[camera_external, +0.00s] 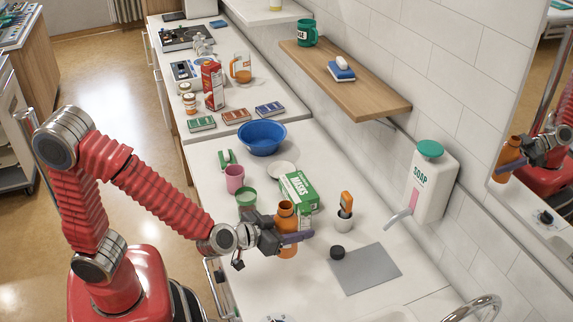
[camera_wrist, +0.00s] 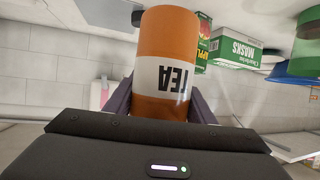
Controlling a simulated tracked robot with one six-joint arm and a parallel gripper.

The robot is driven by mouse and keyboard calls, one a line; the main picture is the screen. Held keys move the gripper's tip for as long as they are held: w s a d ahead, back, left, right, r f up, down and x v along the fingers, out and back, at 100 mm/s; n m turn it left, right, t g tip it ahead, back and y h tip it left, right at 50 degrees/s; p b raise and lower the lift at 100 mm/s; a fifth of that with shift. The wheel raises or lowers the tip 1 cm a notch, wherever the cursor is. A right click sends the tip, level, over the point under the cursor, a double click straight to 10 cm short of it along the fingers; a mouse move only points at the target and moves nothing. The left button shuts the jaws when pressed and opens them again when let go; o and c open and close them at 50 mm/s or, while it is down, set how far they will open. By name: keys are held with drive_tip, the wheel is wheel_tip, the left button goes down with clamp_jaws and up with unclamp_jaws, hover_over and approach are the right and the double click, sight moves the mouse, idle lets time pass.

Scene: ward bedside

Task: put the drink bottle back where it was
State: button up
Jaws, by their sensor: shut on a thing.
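The drink bottle (camera_external: 286,212) is orange, with an open-looking narrow neck in the outside view. In the wrist view the bottle (camera_wrist: 165,40) fills the middle, its white band reading TEA upside down. My gripper (camera_external: 288,238) is shut around the bottle's body, with a finger on each side; it also shows in the wrist view (camera_wrist: 160,105). The bottle looks upright, over the counter in front of the masks box. Its base is partly hidden, so I cannot tell whether it touches the counter.
The green-and-white masks box (camera_external: 300,190), green cup (camera_external: 246,198) and pink cup (camera_external: 234,179) stand close behind.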

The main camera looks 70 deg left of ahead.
drive_tip(key=shift+f, duration=1.6)
drive_tip(key=shift+f, duration=2.1)
drive_tip(key=shift+f, duration=0.1)
drive_tip(key=o, duration=1.3)
drive_tip(key=shift+c, duration=0.2)
drive_tip(key=shift+s+d+r, duration=0.15)
drive_tip(key=shift+s+r, duration=0.2)
drive_tip(key=v, duration=0.6)
drive_tip(key=shift+s, duration=0.3)
